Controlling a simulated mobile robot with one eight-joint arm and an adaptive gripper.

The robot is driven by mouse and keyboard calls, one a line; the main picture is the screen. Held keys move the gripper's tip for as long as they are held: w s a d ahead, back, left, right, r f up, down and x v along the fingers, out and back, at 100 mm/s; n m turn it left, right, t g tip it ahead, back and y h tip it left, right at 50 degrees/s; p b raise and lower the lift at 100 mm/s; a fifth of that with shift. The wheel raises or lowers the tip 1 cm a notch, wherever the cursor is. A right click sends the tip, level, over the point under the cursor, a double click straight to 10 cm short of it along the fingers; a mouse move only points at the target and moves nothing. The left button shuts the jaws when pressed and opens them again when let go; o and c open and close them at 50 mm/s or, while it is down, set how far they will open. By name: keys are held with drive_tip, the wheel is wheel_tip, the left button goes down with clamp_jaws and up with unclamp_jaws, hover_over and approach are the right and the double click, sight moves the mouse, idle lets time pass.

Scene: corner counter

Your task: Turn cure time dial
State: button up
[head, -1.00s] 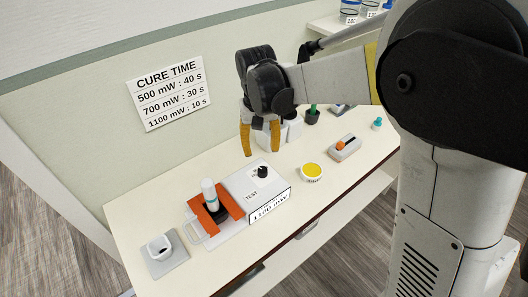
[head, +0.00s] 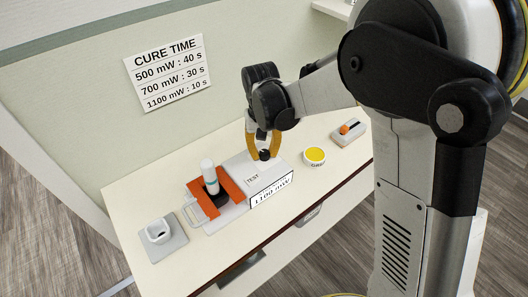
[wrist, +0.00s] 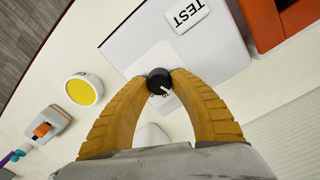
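The black cure time dial (wrist: 158,81) has a white pointer line and sits on top of a white box (wrist: 205,42) labelled TEST. In the head view the dial (head: 264,155) is at the box's back right corner. My gripper (head: 263,153) is over the box with its orange fingers around the dial. In the wrist view the fingertips (wrist: 159,78) meet the dial on both sides and look shut on it. The box front reads 1100 mW (head: 271,190). The wall sign (head: 168,74) gives 1100 mW : 10 s.
A grey stand (head: 176,247) is farther left. A yellow-topped round container (head: 315,156) and an orange-knobbed device (head: 349,131) stand to the right.

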clamp_jaws()
drive_tip(key=n, duration=0.3)
drive_tip(key=shift+n, duration=0.3)
drive_tip(key=n, duration=0.4)
drive_tip(key=shift+s, duration=0.1)
drive_tip(key=shift+a+n, duration=0.1)
drive_tip(key=shift+n, duration=0.2)
drive_tip(key=o, duration=0.7)
unclamp_jaws()
